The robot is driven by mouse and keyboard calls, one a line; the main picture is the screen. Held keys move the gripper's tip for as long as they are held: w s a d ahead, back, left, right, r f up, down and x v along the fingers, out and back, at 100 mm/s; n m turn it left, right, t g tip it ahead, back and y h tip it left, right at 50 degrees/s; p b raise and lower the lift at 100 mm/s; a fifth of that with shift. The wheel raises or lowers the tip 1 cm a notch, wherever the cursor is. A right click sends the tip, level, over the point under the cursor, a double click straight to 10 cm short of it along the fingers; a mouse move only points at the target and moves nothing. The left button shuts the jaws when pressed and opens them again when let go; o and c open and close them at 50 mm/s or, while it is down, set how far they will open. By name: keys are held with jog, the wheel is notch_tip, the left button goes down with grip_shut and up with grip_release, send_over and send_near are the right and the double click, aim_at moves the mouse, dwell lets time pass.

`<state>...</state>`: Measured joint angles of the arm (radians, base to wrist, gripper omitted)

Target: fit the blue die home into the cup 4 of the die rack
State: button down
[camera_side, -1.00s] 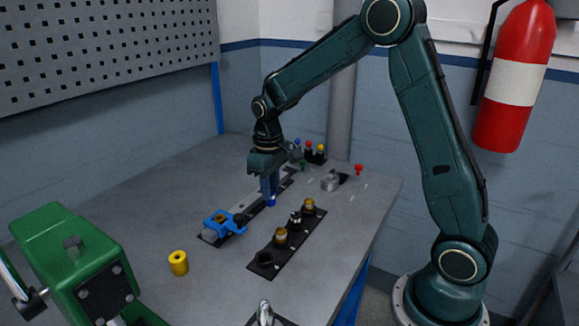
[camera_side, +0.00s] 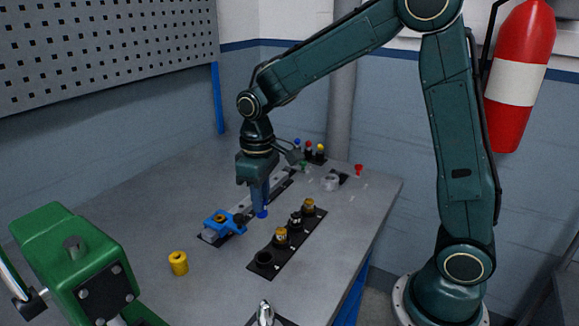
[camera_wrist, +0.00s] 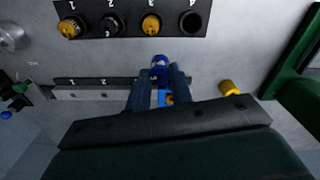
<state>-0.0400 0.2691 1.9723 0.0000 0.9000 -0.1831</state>
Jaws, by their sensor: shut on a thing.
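My gripper (camera_side: 260,196) is shut on the blue die (camera_side: 262,213), which sticks out below the fingertips, above the table. In the wrist view the die (camera_wrist: 159,66) sits between the two fingers of my gripper (camera_wrist: 160,80). The black die rack (camera_side: 290,243) lies to the right of the die in the side view. In the wrist view the rack (camera_wrist: 174,28) shows numbered cups. Cups 1 and 3 hold brass-coloured pieces and cup 2 holds a dark one. Cup 4 (camera_wrist: 190,22) looks like an empty dark ring; it is the nearest cup (camera_side: 264,259) in the side view.
A blue clamp-like part (camera_side: 220,220) sits on a rail left of the rack, close to my gripper. A yellow spool (camera_side: 178,263) stands on the table. A green machine (camera_side: 75,260) is at the front left. Small coloured-topped pieces (camera_side: 309,153) stand at the back.

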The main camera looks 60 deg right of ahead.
jog(key=s+a+r+n, duration=0.2)
jog(key=s+a, duration=0.2)
jog(key=a, duration=0.1)
jog(key=shift+a+r, duration=0.15)
jog(key=shift+f, duration=0.2)
jog(key=shift+f, duration=3.3)
jog(key=shift+f, duration=1.35)
jog(key=c, duration=1.2)
grip_release()
jog(key=shift+o, duration=0.2)
jog(key=shift+r, duration=0.1)
